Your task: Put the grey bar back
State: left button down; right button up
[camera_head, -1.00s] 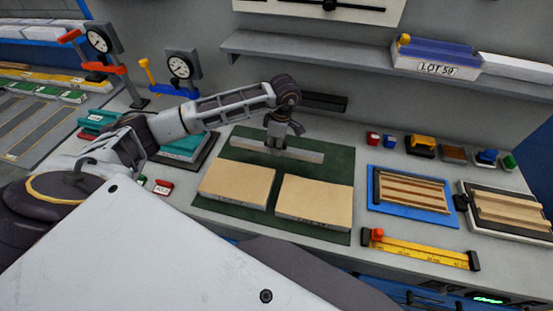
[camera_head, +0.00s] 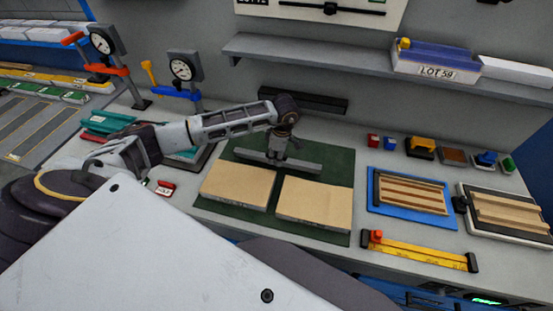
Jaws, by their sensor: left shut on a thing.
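The grey bar (camera_head: 305,167) is a long thin piece lying crosswise over the back of the green mat (camera_head: 342,166), behind the two tan panels. My left gripper (camera_head: 278,153) points down and is shut on the bar near its middle. I cannot tell whether the bar touches the mat or hangs just above it. A long dark holder (camera_head: 318,101) is on the wall behind my left gripper. My right gripper is not in view.
Two tan panels, left (camera_head: 237,187) and right (camera_head: 314,203), lie on the mat. A blue tray (camera_head: 375,205) with wooden strips and a yellow ruler (camera_head: 420,251) are to the right. A dial gauge (camera_head: 183,68) stands left. A shelf (camera_head: 330,58) overhangs the back.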

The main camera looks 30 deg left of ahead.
pick_arm(q)
jog(key=shift+f, duration=0.75)
jog(key=shift+f, duration=0.15)
jog(key=c, duration=1.2)
grip_release()
jog(key=shift+d+r, duration=0.1)
jog(key=shift+r, duration=0.65)
jog(key=r, duration=0.3)
jog(key=r+b, duration=0.1)
jog(key=r, duration=0.2)
jog(key=d+r+b, duration=0.1)
jog(key=r, duration=0.1)
jog(key=shift+w+r, duration=0.15)
jog(key=shift+r, duration=0.25)
jog(key=shift+d+r, duration=0.1)
jog(key=shift+r, duration=0.75)
